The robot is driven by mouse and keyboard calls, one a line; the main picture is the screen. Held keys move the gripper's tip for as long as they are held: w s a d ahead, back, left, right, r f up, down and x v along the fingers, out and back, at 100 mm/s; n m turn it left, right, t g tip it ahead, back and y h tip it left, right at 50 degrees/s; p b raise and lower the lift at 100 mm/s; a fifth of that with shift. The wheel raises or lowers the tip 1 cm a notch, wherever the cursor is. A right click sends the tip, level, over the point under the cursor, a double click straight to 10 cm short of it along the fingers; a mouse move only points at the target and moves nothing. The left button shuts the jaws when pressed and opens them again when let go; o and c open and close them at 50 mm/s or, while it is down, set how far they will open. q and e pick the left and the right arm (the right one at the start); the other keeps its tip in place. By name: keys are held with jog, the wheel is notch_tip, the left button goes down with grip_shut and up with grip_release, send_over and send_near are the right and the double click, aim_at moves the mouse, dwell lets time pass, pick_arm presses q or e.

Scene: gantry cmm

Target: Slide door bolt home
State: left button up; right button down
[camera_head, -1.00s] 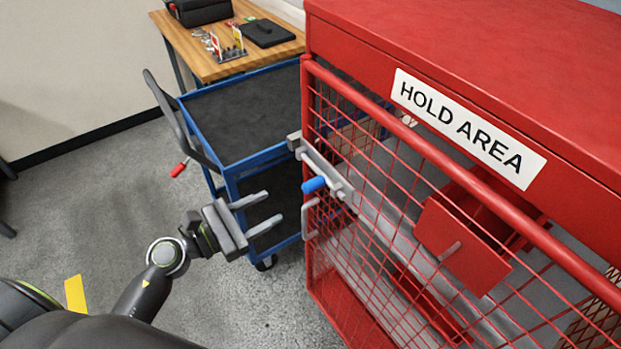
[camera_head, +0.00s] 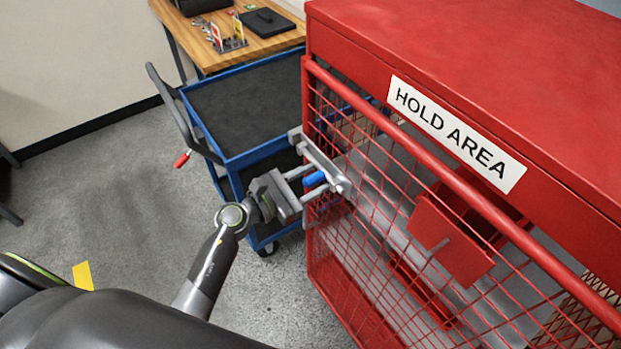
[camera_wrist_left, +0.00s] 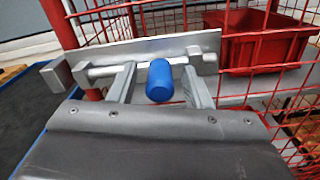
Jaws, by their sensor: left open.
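The door bolt is a grey metal bar on a plate (camera_wrist_left: 150,47) fixed to the red mesh door (camera_head: 375,215) of the cage marked HOLD AREA. Its blue knob (camera_head: 314,179) sticks out toward me. My left gripper (camera_head: 312,181) is open at the bolt, with one finger on each side of the knob. In the left wrist view the knob (camera_wrist_left: 160,80) sits between the two fingers, with gaps visible on both sides. The rod's left end lies close to a grey block (camera_wrist_left: 57,76) at the door's edge; whether it enters the block is unclear. My right gripper is out of view.
A blue cart (camera_head: 228,158) with a dark top stands left of the cage, close behind my left gripper. A wooden bench (camera_head: 270,47) with tools is at the back. A red bin (camera_wrist_left: 262,45) sits inside the cage. Grey floor is clear at left.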

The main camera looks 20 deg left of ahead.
aim_at(310, 160)
pick_arm(q)
jog(key=shift+c, duration=0.5)
grip_shut()
jog(key=w+a+b, duration=0.1)
jog(key=a, duration=0.1)
jog(key=w+a+b, duration=0.2)
jog(key=shift+w+r, duration=0.1)
jog(key=shift+c, duration=1.5)
grip_release()
jog(key=o, duration=0.4)
jog(key=shift+w+a, duration=0.1)
jog(key=shift+a, duration=0.2)
jog(key=shift+d, duration=0.15)
